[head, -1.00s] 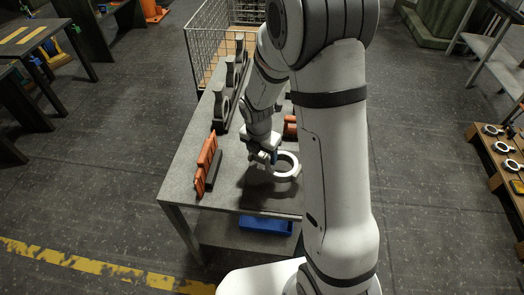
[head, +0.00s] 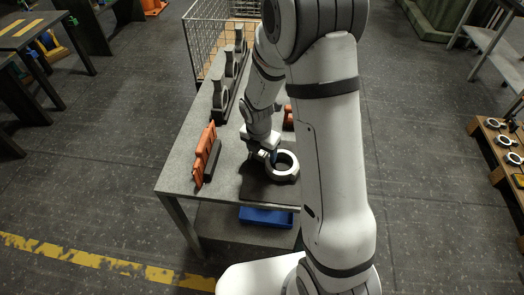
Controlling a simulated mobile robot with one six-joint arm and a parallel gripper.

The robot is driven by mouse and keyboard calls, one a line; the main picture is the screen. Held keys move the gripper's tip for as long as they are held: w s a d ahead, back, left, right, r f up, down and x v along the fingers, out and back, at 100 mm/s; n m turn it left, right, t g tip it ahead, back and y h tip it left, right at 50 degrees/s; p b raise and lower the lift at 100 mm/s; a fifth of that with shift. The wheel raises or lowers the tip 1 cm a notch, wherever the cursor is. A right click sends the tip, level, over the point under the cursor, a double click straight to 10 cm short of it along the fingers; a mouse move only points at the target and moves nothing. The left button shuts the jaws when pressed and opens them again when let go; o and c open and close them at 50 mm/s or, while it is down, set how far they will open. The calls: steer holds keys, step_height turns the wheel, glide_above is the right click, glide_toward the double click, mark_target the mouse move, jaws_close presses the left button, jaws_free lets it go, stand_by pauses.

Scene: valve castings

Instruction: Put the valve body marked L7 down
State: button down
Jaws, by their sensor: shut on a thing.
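A pale ring-shaped valve body (head: 284,172) is at the front of the grey table (head: 178,178), over or on a dark mat (head: 258,188). My gripper (head: 271,158) is shut on the left side of its ring. The ring lies roughly flat, low at the mat; I cannot tell whether it touches it. The L7 mark cannot be read at this size. My arm hides the table's right part.
An orange part in a dark rack (head: 207,160) stands to the left of my gripper. Several grey castings (head: 220,92) stand in a row behind. A wire cage (head: 209,40) is at the back, a blue bin (head: 265,216) below the table, and a wooden pallet (head: 494,150) with rings at right.

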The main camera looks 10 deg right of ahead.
steer(key=shift+f, duration=0.15)
steer(key=shift+c, duration=1.3)
jaws_free()
steer(key=shift+s, duration=0.1)
steer(key=r, duration=0.7)
steer(key=shift+s+a+r+p, duration=0.3)
steer(key=shift+a+r+p, duration=0.05)
steer(key=shift+p, duration=0.05)
